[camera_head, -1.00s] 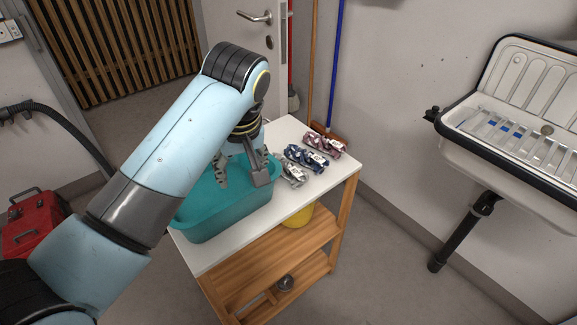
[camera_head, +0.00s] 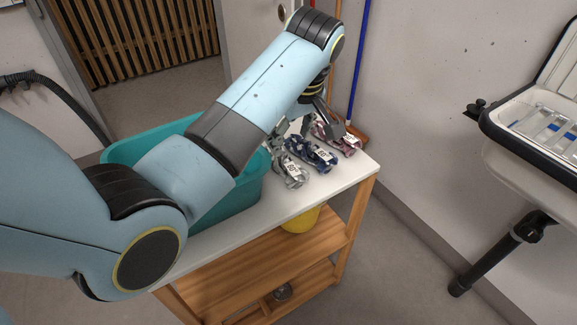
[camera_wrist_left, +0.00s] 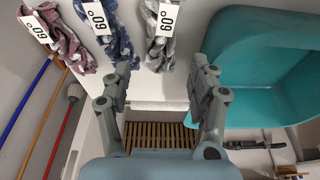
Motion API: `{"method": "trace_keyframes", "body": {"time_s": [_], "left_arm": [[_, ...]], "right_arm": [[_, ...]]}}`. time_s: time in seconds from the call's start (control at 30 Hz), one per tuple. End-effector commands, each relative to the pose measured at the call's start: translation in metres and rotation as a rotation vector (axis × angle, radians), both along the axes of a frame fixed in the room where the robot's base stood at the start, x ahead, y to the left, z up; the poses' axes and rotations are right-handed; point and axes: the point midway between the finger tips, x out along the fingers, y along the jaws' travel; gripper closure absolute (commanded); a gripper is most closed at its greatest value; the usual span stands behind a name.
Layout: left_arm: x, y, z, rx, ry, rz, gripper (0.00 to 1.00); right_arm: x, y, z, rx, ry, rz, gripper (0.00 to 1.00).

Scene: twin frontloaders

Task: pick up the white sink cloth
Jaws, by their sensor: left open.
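The white sink cloth (camera_head: 291,174) is a crumpled white-and-grey cloth with a white tag, on the white cart top beside the teal tub. In the left wrist view the white cloth (camera_wrist_left: 160,50) lies beyond the fingertips, roughly in line with the gap between them. My left gripper (camera_head: 305,138) is above the far side of the cloths, with its fingers spread. In the left wrist view the left gripper (camera_wrist_left: 160,78) is open and empty. My right gripper is not in view.
A blue cloth (camera_head: 312,155) and a reddish cloth (camera_head: 344,141) lie in a row to the right of the white one. The teal tub (camera_head: 245,195) stands close on the left, partly behind my arm. The cart's near top is bare.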

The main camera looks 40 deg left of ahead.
Motion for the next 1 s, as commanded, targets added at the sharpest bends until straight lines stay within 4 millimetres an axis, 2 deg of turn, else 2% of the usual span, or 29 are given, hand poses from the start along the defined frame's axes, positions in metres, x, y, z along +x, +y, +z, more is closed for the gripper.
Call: {"method": "trace_keyframes", "body": {"time_s": [0.2, 0.43, 0.7, 1.0], "left_arm": [[0.003, 0.01, -0.035, 0.002, 0.002, 0.001, 0.4], [0.005, 0.014, -0.055, 0.0, 0.001, -0.001, 0.4], [0.009, 0.025, -0.094, 0.001, 0.001, 0.0, 0.4], [0.01, 0.026, -0.099, 0.0, -0.001, 0.0, 0.4]], "right_arm": [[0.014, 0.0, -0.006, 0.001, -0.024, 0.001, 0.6], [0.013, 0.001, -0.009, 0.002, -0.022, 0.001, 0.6], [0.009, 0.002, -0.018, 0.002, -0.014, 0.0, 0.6], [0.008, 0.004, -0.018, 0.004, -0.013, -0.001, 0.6]]}}
